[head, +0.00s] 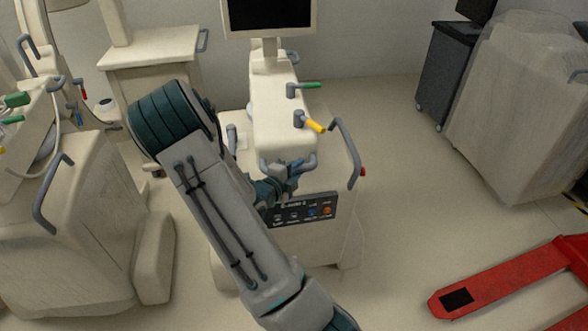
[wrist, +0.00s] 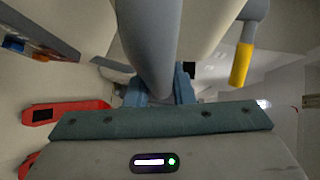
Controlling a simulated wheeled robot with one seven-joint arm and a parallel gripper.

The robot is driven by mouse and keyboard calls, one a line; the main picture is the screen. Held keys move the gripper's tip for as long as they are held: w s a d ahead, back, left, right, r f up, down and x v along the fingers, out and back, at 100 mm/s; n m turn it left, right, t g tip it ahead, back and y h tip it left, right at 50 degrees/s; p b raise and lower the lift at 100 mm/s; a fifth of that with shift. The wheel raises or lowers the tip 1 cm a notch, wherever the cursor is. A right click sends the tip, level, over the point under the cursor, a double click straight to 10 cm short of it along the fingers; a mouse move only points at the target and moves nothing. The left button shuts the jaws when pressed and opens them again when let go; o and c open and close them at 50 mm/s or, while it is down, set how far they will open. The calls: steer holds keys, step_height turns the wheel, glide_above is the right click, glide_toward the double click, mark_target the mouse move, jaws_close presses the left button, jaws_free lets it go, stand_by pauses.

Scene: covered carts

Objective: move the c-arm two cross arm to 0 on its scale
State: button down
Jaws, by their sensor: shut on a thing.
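The c-arm two (head: 338,215) is the cream machine in the middle of the head view, with a dark control panel (head: 302,210) on its front. Its cross arm (head: 278,115) is the long cream block on top, with a green-tipped lever (head: 308,85) and a yellow-tipped lever (head: 315,126). A grey handle (head: 309,161) is at its near end. My gripper (head: 288,178) is shut on this handle; in the wrist view the grey bar (wrist: 150,45) runs between the blue fingers (wrist: 160,88). The yellow lever (wrist: 241,63) also shows there. I cannot make out a scale.
A second cream machine (head: 75,220) stands close on the left. A red pallet truck (head: 500,283) lies low at the right. A plastic-covered cart (head: 515,110) and a dark cart (head: 445,70) stand at the back right. The floor between is clear.

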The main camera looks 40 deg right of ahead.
steer(key=shift+d+f, duration=0.1)
steer(key=c, duration=1.3)
jaws_free()
steer(key=shift+a, duration=0.25)
steer(key=shift+o, duration=0.2)
steer(key=shift+w+a, duration=0.2)
steer(key=shift+a, duration=0.15)
steer(key=shift+d, duration=0.2)
steer(key=b+v, duration=0.1)
steer(key=v, duration=1.3)
